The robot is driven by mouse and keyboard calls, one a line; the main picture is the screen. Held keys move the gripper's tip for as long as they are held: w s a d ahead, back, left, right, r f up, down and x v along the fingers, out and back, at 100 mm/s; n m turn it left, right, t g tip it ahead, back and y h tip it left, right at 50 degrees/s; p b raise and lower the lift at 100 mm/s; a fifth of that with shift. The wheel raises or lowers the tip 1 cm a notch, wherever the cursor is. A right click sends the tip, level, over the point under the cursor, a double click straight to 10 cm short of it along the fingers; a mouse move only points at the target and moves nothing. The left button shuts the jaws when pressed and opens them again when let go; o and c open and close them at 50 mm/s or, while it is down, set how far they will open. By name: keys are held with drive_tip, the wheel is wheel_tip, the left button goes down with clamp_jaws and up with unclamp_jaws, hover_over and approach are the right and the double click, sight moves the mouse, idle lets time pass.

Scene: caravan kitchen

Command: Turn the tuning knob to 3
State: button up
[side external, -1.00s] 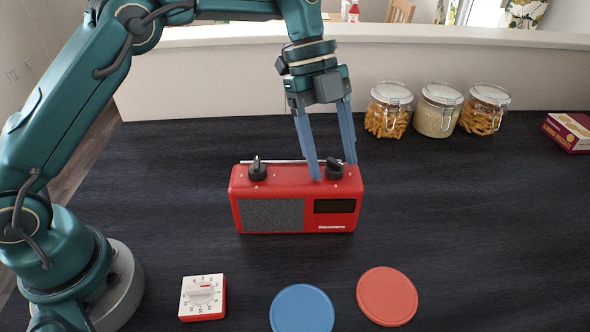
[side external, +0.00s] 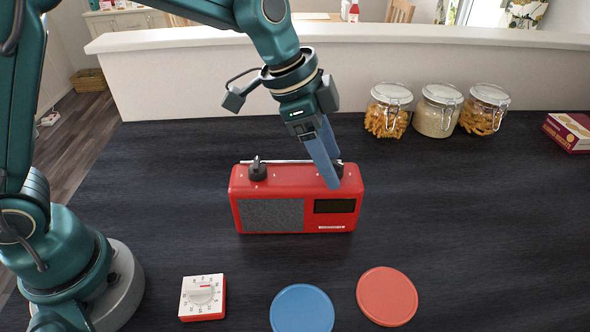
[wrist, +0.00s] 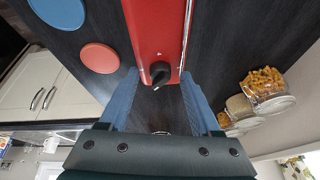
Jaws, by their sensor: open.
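A red radio (side external: 297,200) stands on the dark table with its grille and dark display facing the side camera. On its top, a black knob (side external: 257,172) is at the left end. A second black knob (wrist: 160,72) is at the right end, mostly hidden by my fingers in the side view. Which one is the tuning knob is not readable. My gripper (wrist: 159,78) is open, with one blue finger on either side of the right knob. In the side view my gripper (side external: 332,172) leans over that knob. Contact with the knob cannot be told.
A thin metal rod (side external: 285,162) runs along the radio's top rear. A white-and-red timer (side external: 202,297), a blue disc (side external: 302,309) and a red disc (side external: 387,296) lie in front. Jars (side external: 438,110) and a box (side external: 569,132) stand behind right. The table right of the radio is clear.

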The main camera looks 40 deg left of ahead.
drive_tip(key=n+y, duration=0.1)
drive_tip(key=n, duration=0.1)
drive_tip(key=n+t, duration=0.1)
drive_tip(key=n, duration=0.1)
drive_tip(key=n+y, duration=0.1)
drive_tip(key=n, duration=0.2)
drive_tip(key=shift+s+d+y, duration=0.15)
drive_tip(key=shift+d+y, duration=0.15)
drive_tip(key=n, duration=0.2)
drive_tip(key=n+y, duration=0.1)
drive_tip(key=n, duration=0.1)
drive_tip(key=n+y, duration=0.1)
drive_tip(key=n, duration=0.1)
drive_tip(key=shift+d, duration=0.3)
drive_tip(key=v, duration=0.5)
drive_tip(key=s+a+r+n+t, duration=0.1)
drive_tip(key=s+a+r+n, duration=0.15)
drive_tip(key=a+r, duration=0.6)
drive_tip(key=s+a+f+m, duration=0.1)
drive_tip(key=s+a+f, duration=0.2)
drive_tip(key=s, duration=0.3)
drive_tip(key=s+a+f+m+h, duration=0.1)
drive_tip(key=s+a+f+m, duration=0.1)
drive_tip(key=s+f, duration=0.4)
drive_tip(key=shift+s+a, duration=0.55)
drive_tip(key=shift+s, duration=0.25)
drive_tip(key=shift+m, duration=0.25)
